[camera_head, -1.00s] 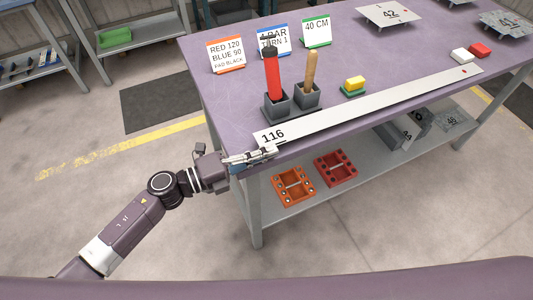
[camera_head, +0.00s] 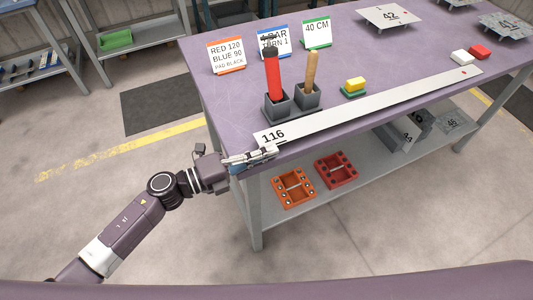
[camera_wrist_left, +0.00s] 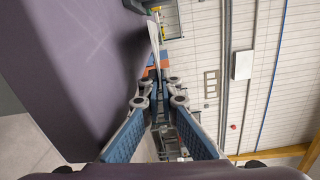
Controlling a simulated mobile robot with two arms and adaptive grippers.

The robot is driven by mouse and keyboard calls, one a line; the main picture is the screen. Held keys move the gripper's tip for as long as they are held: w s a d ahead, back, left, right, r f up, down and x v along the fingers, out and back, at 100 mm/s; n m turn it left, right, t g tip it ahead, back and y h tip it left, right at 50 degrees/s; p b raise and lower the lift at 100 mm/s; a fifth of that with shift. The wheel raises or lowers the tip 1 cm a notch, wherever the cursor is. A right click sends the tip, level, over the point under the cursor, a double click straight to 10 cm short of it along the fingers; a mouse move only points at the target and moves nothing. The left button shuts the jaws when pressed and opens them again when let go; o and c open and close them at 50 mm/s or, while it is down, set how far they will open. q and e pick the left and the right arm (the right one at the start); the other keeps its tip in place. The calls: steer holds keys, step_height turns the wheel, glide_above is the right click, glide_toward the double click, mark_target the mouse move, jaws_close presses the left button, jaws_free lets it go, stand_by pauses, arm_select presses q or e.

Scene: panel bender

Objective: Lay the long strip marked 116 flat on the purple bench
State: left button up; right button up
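The long pale strip marked 116 (camera_head: 365,108) lies lengthwise along the near edge of the purple bench (camera_head: 232,108), its marked end at the left and a red dot near its far right end. My left gripper (camera_head: 262,154) is at the marked end, at the bench's near left corner. In the left wrist view its fingers (camera_wrist_left: 156,80) converge on the strip, seen edge-on (camera_wrist_left: 154,35), and look shut on it. I cannot tell whether the strip touches the bench top along its length. My right gripper is not in view.
Behind the strip stand grey holders with a red-handled tool (camera_head: 272,75) and a wooden handle (camera_head: 310,72), and a yellow-green block (camera_head: 353,86). White (camera_head: 461,56) and red (camera_head: 480,50) blocks sit near its far end. Signs stand further back. Orange and red trays are on the lower shelf.

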mark_target(262, 168)
arm_select(q)
steer(key=shift+o, duration=1)
steer(key=shift+y, duration=0.4)
steer(key=f, duration=0.2)
steer(key=s+f, duration=0.1)
steer(key=f, duration=0.1)
steer(key=shift+s+a+f, duration=0.15)
steer(key=shift+a+f, duration=0.05)
steer(key=shift+f, duration=0.2)
steer(key=shift+s+a+r, duration=0.15)
steer(key=shift+a, duration=0.4)
steer(key=shift+o, duration=0.5)
steer(key=s+a+r, duration=0.3)
steer(key=a, duration=0.6)
steer(key=shift+r, duration=0.25)
steer(key=shift+s+a+r+h, duration=0.15)
steer(key=shift+a+r+h, duration=0.1)
steer(key=shift+r+h, duration=0.2)
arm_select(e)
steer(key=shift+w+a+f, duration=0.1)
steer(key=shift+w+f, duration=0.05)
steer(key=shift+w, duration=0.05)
arm_select(q)
steer(key=shift+r, duration=0.1)
